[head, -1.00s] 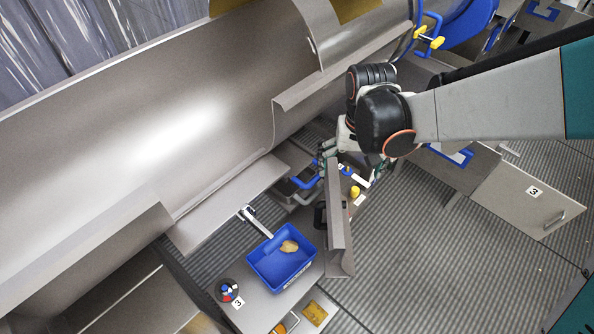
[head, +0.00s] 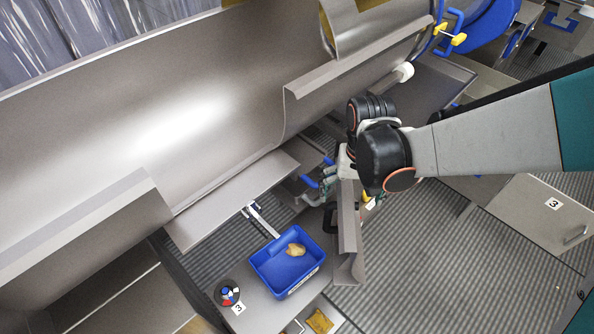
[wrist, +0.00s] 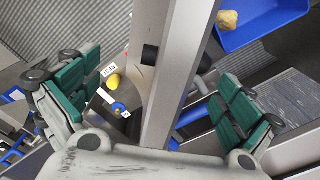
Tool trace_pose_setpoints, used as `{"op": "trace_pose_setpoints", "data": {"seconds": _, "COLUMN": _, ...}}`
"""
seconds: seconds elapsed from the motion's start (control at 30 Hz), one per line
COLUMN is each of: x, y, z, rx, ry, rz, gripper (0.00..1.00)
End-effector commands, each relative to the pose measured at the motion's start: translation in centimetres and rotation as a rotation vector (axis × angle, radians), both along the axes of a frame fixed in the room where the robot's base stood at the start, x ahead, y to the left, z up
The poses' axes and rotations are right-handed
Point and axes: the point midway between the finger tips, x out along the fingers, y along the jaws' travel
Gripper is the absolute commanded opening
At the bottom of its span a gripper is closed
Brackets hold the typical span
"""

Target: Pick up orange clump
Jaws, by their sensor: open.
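A tan-orange clump (head: 295,249) lies in a blue tray (head: 268,272) on a steel ledge, low in the head view. It also shows in the wrist view (wrist: 228,20) at the top right, in the tray (wrist: 262,35). A flat orange patch (head: 319,321) shows in a bin below; I cannot tell whether it is a clump. My gripper (wrist: 160,95) is open, its green-padded fingers wide apart in the wrist view. A steel beam passes between them in that picture; I cannot tell whether they touch it. The clump lies beyond the right finger. In the head view my arm partly hides the gripper.
The upright steel beam (head: 348,240) stands beside the tray, between it and the open floor (head: 440,260) on the right. A round dial (head: 227,293) sits beside the tray. A yellow knob (wrist: 114,81) is near the left finger.

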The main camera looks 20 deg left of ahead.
Motion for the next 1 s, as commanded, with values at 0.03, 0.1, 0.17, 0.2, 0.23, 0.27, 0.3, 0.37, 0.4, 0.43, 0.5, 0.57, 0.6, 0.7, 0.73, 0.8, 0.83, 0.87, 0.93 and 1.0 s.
{"op": "trace_pose_setpoints", "data": {"seconds": 0.03, "x": -2.1, "y": 0.7, "z": -0.2, "rx": 0.000, "ry": 0.000, "rz": 0.033, "gripper": 1.00}}
{"op": "trace_pose_setpoints", "data": {"seconds": 0.1, "x": -2.2, "y": 0.7, "z": -1.2, "rx": 0.000, "ry": 0.000, "rz": 0.033, "gripper": 1.00}}
{"op": "trace_pose_setpoints", "data": {"seconds": 0.17, "x": -2.2, "y": 0.8, "z": -2.2, "rx": 0.000, "ry": 0.000, "rz": 0.034, "gripper": 1.00}}
{"op": "trace_pose_setpoints", "data": {"seconds": 0.2, "x": -2.2, "y": 0.8, "z": -2.8, "rx": 0.000, "ry": 0.000, "rz": 0.033, "gripper": 1.00}}
{"op": "trace_pose_setpoints", "data": {"seconds": 0.23, "x": -2.2, "y": 0.7, "z": -3.2, "rx": 0.000, "ry": 0.000, "rz": 0.032, "gripper": 1.00}}
{"op": "trace_pose_setpoints", "data": {"seconds": 0.27, "x": -2.2, "y": 0.7, "z": -3.6, "rx": 0.000, "ry": 0.000, "rz": 0.031, "gripper": 1.00}}
{"op": "trace_pose_setpoints", "data": {"seconds": 0.3, "x": -2.1, "y": 0.7, "z": -3.9, "rx": 0.000, "ry": 0.000, "rz": 0.031, "gripper": 1.00}}
{"op": "trace_pose_setpoints", "data": {"seconds": 0.37, "x": -2.1, "y": 0.7, "z": -4.2, "rx": 0.000, "ry": 0.000, "rz": 0.030, "gripper": 1.00}}
{"op": "trace_pose_setpoints", "data": {"seconds": 0.4, "x": -2.0, "y": 0.7, "z": -4.2, "rx": 0.000, "ry": 0.000, "rz": 0.029, "gripper": 1.00}}
{"op": "trace_pose_setpoints", "data": {"seconds": 0.43, "x": -2.0, "y": 0.7, "z": -4.2, "rx": 0.000, "ry": 0.000, "rz": 0.029, "gripper": 1.00}}
{"op": "trace_pose_setpoints", "data": {"seconds": 0.5, "x": -2.0, "y": 0.7, "z": -4.1, "rx": 0.000, "ry": 0.000, "rz": 0.029, "gripper": 1.00}}
{"op": "trace_pose_setpoints", "data": {"seconds": 0.57, "x": -2.0, "y": 0.7, "z": -4.1, "rx": 0.000, "ry": 0.000, "rz": 0.028, "gripper": 1.00}}
{"op": "trace_pose_setpoints", "data": {"seconds": 0.6, "x": -2.0, "y": 0.7, "z": -4.1, "rx": 0.000, "ry": 0.000, "rz": 0.028, "gripper": 0.93}}
{"op": "trace_pose_setpoints", "data": {"seconds": 0.7, "x": -1.9, "y": 0.7, "z": -4.1, "rx": 0.000, "ry": 0.000, "rz": 0.028, "gripper": 0.70}}
{"op": "trace_pose_setpoints", "data": {"seconds": 0.73, "x": -1.9, "y": 0.7, "z": -4.1, "rx": 0.000, "ry": 0.000, "rz": 0.028, "gripper": 0.63}}
{"op": "trace_pose_setpoints", "data": {"seconds": 0.8, "x": -1.9, "y": 0.7, "z": -4.1, "rx": 0.000, "ry": 0.000, "rz": 0.027, "gripper": 0.47}}
{"op": "trace_pose_setpoints", "data": {"seconds": 0.83, "x": -1.9, "y": 0.7, "z": -4.1, "rx": 0.000, "ry": 0.000, "rz": 0.027, "gripper": 0.41}}
{"op": "trace_pose_setpoints", "data": {"seconds": 0.87, "x": -1.9, "y": 0.7, "z": -4.1, "rx": 0.000, "ry": 0.000, "rz": 0.027, "gripper": 0.34}}
{"op": "trace_pose_setpoints", "data": {"seconds": 0.93, "x": -1.9, "y": 0.6, "z": -4.1, "rx": -0.001, "ry": 0.000, "rz": 0.027, "gripper": 0.18}}
{"op": "trace_pose_setpoints", "data": {"seconds": 1.0, "x": -1.9, "y": 0.6, "z": -4.2, "rx": -0.001, "ry": 0.000, "rz": 0.027, "gripper": 0.07}}
